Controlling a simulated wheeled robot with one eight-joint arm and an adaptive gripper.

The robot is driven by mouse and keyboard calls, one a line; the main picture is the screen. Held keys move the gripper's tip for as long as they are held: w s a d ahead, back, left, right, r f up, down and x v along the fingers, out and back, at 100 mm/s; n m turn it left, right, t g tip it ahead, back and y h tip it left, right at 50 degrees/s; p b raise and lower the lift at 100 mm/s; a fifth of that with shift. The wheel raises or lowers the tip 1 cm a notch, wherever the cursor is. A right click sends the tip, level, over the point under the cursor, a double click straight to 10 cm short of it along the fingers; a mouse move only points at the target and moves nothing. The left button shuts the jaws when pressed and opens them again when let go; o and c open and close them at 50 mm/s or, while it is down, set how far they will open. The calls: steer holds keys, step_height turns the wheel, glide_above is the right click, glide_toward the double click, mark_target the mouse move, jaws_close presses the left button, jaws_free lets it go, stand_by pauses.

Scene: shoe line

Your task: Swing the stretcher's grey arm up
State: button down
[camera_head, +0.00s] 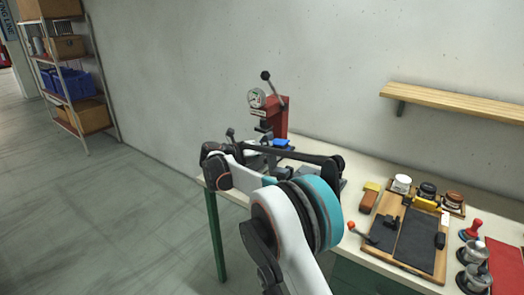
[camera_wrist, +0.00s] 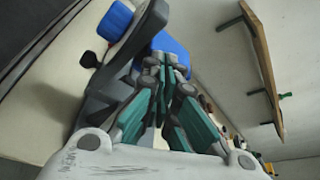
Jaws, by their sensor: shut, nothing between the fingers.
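My gripper (camera_wrist: 163,68) is shut and empty in the wrist view, with its green-lined fingers together at the tips. Beyond it is the stretcher, with a dark grey arm (camera_wrist: 125,45) running diagonally at the upper left. Blue blocks (camera_wrist: 171,50) show behind the fingertips and at the upper left (camera_wrist: 115,22). A black knob sticks out at the left of the grey arm. Whether the fingertips touch the stretcher I cannot tell. In the head view my arm hides most of the stretcher; a blue part (camera_head: 281,142) shows above my arm.
A red press (camera_head: 274,116) with a gauge and black-knobbed lever stands behind on the bench. A wooden tray (camera_head: 436,268) with dark mats, jars (camera_head: 402,183) and metal pots (camera_head: 473,252) lie to the right. A wooden shelf (camera_head: 455,102) juts from the wall.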

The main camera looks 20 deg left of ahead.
steer(key=s+a+p, duration=0.2)
steer(key=s+a, duration=0.3)
steer(key=s, duration=0.3)
steer(key=shift+s, duration=0.15)
steer(key=shift+f, duration=0.1)
